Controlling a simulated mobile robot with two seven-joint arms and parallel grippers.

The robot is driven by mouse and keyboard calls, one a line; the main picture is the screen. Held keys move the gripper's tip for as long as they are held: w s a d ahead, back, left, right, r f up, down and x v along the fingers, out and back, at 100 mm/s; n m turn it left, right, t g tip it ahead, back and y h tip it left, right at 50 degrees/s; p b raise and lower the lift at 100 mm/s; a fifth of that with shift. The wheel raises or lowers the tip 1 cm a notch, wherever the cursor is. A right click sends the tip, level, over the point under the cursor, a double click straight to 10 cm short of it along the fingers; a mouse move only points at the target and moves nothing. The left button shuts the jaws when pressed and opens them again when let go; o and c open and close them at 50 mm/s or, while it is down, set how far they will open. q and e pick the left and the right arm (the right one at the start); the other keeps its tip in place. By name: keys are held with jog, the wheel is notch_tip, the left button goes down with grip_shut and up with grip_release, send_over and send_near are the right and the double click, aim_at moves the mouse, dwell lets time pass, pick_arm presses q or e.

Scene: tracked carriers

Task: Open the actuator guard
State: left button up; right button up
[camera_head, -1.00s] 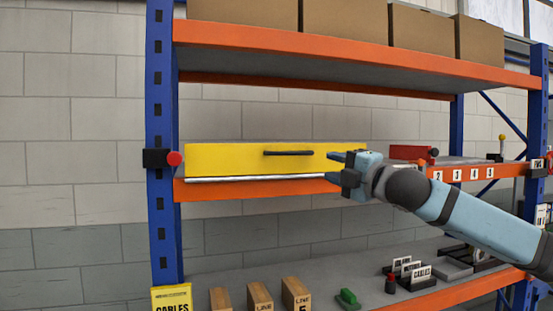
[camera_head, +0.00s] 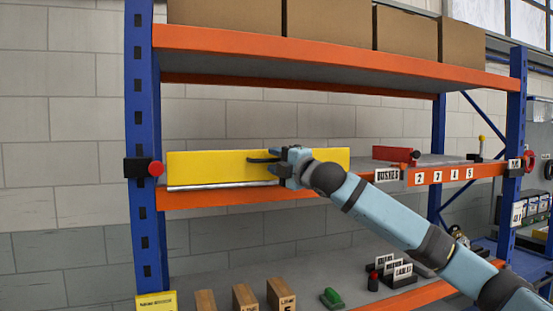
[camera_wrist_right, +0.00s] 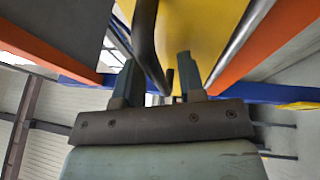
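The actuator guard is a yellow panel (camera_head: 210,166) on the middle shelf, closed and upright, with a silver rod (camera_head: 222,186) along its lower edge. Its dark bar handle (camera_head: 262,160) is partly hidden by my right gripper (camera_head: 281,158), which is at the handle's right part. In the right wrist view, the two fingers of the gripper (camera_wrist_right: 159,80) stand apart. The handle (camera_wrist_right: 146,38) runs between them, closer to the left finger; I cannot tell whether it touches. The yellow guard (camera_wrist_right: 190,30) lies beyond. My left gripper is not in view.
A red button on a black box (camera_head: 156,169) is on the blue post left of the guard. A red block (camera_head: 394,154) stands on the shelf to the right. Cardboard boxes (camera_head: 325,35) fill the shelf above. Wooden blocks (camera_head: 245,298) and small items stand below.

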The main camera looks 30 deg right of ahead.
jog(key=shift+c, duration=0.4)
grip_shut()
